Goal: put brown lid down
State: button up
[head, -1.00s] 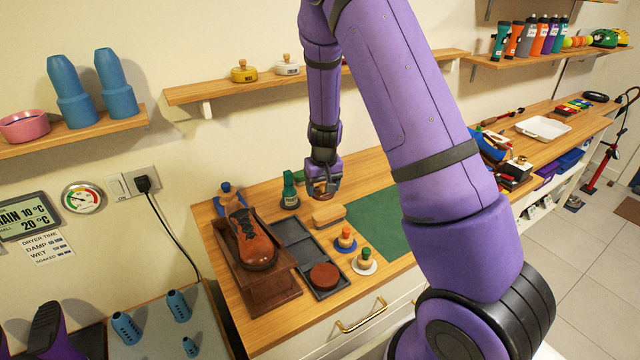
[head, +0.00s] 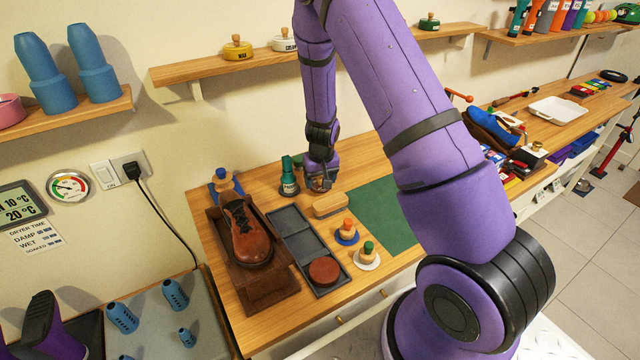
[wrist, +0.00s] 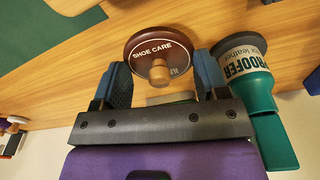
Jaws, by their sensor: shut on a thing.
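The brown lid (wrist: 146,43) is a round dark-brown disc marked "SHOE CARE" with a wooden knob, seen in the wrist view. My gripper (wrist: 163,80) is shut on it, with one blue-grey finger at each side. In the head view my gripper (head: 320,183) is over the back of the wooden counter, just right of the green proofer bottle (head: 289,180) and behind the wooden brush block (head: 330,204). The lid is mostly hidden there, and its height above the counter is hard to tell. The bottle also shows close beside the right finger in the wrist view (wrist: 257,95).
A dark tray (head: 299,237) holds a red-brown disc (head: 324,270) in its front compartment. A brown shoe (head: 249,236) stands left of it. Two small knobbed pieces (head: 346,233) (head: 367,255) stand right of the tray. A green mat (head: 380,212) lies bare to the right.

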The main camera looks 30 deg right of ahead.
jog(key=shift+f, duration=0.9)
jog(key=o, duration=0.9)
jog(key=shift+f, duration=0.1)
